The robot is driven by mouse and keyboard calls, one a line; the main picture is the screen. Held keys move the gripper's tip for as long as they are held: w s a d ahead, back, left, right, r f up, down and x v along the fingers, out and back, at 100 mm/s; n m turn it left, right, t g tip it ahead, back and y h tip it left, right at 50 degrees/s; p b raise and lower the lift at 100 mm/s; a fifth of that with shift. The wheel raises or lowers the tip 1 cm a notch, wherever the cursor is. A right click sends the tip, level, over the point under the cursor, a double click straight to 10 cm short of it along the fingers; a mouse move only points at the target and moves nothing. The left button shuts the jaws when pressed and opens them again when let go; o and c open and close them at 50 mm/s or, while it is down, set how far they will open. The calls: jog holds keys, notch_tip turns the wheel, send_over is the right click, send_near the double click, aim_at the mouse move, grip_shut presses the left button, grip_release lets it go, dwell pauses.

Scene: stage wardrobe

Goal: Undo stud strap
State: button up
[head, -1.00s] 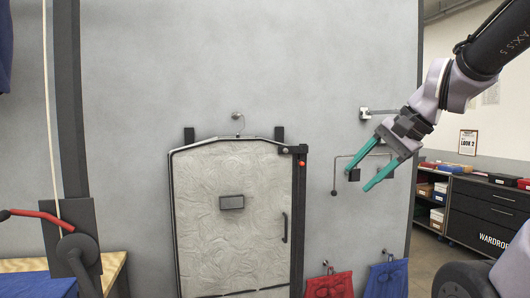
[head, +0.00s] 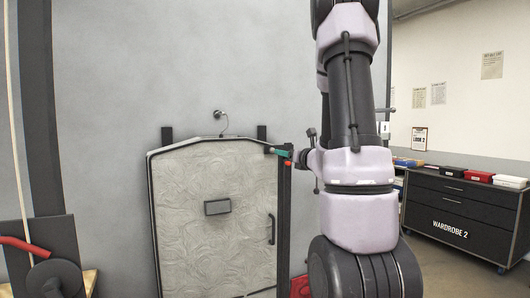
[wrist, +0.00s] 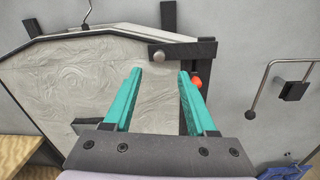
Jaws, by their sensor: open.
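A padded, pale, embossed door panel (head: 212,225) with a dark frame hangs on the grey wall. At its top right corner, a short dark strap (wrist: 185,50) runs across to the post, with a round metal stud (wrist: 158,57) at its left end. My gripper (wrist: 160,73) is open, its teal fingers pointing at this corner. In the wrist view the stud shows just beyond and between the fingertips. I cannot tell whether they touch anything. In the head view the teal fingers (head: 279,151) show at the corner and hide the strap.
An orange-red knob (wrist: 196,83) sits on the dark post beside my right finger. A bent metal rod with a dark block (wrist: 294,91) is on the wall to the right. A small box (head: 217,207) and a handle (head: 271,229) are on the panel. A drawer cabinet (head: 462,213) stands far right.

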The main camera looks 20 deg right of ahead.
aim_at(273, 150)
jog(key=w, duration=0.9)
jog(key=shift+w+a, duration=0.1)
jog(key=shift+a, duration=0.3)
grip_shut()
dwell(0.8)
